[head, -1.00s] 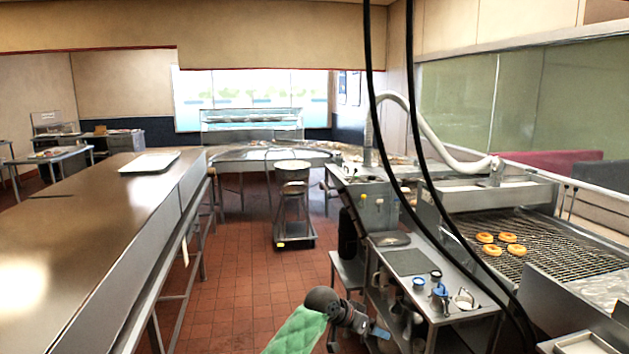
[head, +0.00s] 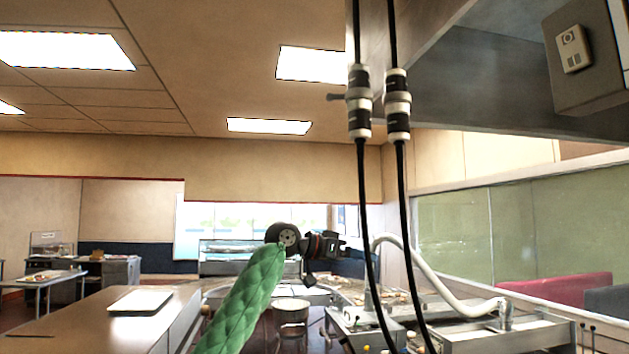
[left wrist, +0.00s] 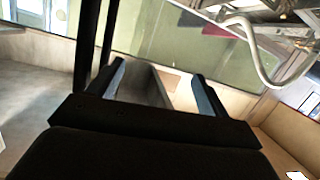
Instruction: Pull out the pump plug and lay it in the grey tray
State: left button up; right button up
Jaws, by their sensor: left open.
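Two plugs, a left one (head: 360,102) and a right one (head: 397,104), join black cables hanging from a housing overhead. Each has black and white parts; a small dark lever sticks out left of the left plug. I cannot tell which is the pump plug. My left gripper (head: 356,250), on the green-sleeved arm, is well below the plugs, near the left cable. In the left wrist view its jaws (left wrist: 160,82) are open and empty, with two dark cables (left wrist: 90,40) beside the left finger. A pale tray (head: 140,301) lies on the left counter. My right gripper is out of view.
The long counter (head: 60,325) runs along the left. A white hose (head: 440,280) arches over the machine at right. A grey box (head: 590,50) hangs at upper right. The space left of the cables is clear.

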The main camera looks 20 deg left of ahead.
pick_arm(q)
jog(key=s+a+r+m+h+p, duration=0.1)
jog(key=s+a+r, duration=0.15)
jog(key=r, duration=0.65)
jog(key=s+a+r+h+p, duration=0.1)
jog(key=s+r, duration=0.2)
jog(key=r, duration=0.6)
jog(key=m+h+p, duration=0.1)
jog(key=m, duration=0.1)
send_near(360, 126)
jog(key=w+a+r, duration=0.1)
jog(key=w, duration=0.1)
jog(key=p+x, duration=0.1)
jog(key=x, duration=0.8)
jog(key=shift+w+a+r, duration=0.1)
jog(key=shift+w, duration=0.1)
jog(key=shift+x, duration=0.8)
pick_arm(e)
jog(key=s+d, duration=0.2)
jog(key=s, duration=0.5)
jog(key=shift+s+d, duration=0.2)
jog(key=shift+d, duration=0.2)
pick_arm(q)
jog(key=shift+c, duration=0.2)
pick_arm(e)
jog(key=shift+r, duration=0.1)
pick_arm(q)
jog(key=c, duration=1.4)
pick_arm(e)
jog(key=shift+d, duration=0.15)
